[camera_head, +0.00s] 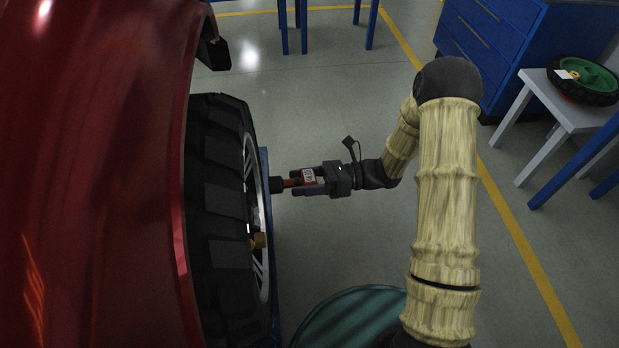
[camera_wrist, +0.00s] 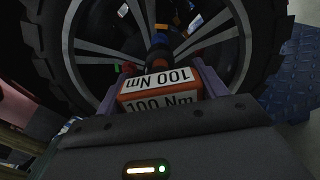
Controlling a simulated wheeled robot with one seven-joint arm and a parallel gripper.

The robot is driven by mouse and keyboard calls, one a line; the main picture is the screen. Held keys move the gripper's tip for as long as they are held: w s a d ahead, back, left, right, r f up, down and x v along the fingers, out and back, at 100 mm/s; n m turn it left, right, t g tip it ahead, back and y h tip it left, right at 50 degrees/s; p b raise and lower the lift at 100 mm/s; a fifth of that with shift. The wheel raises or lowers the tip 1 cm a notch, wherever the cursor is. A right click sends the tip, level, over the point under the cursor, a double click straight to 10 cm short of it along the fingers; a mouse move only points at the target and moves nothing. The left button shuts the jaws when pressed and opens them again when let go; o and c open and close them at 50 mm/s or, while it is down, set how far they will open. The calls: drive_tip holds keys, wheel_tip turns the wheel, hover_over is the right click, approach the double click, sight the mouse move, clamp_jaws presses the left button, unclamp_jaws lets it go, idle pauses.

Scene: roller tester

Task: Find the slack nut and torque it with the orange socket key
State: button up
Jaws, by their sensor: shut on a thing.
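The orange socket key (camera_head: 291,183) is held level, its dark socket end toward the wheel (camera_head: 218,190). In the wrist view the key (camera_wrist: 160,88) shows white labels reading "100 Nm". My gripper (camera_head: 308,181) is shut on the key's labelled body; its fingers also flank the key in the wrist view (camera_wrist: 160,92). The socket tip is close to the wheel's hub area; I cannot tell whether it touches a nut. Which nut is slack cannot be told.
A red car body (camera_head: 90,170) fills the left. A blue drawer cabinet (camera_head: 530,45) and a pale stool (camera_head: 560,125) bearing a green-hubbed wheel (camera_head: 588,78) stand right.

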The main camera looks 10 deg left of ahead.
sight(283, 183)
drive_tip(key=shift+p+x, duration=0.35)
drive_tip(key=shift+x, duration=1.65)
drive_tip(key=shift+r+p, duration=0.1)
drive_tip(key=shift+p, duration=0.6)
drive_tip(key=shift+p+x, duration=0.75)
drive_tip(key=shift+x, duration=0.95)
idle(0.7)
drive_tip(key=shift+s+m+p, duration=0.1)
drive_tip(key=shift+m+p, duration=2.2)
drive_tip(key=shift+p, duration=0.3)
drive_tip(key=shift+m, duration=0.3)
drive_tip(key=shift+p, duration=0.35)
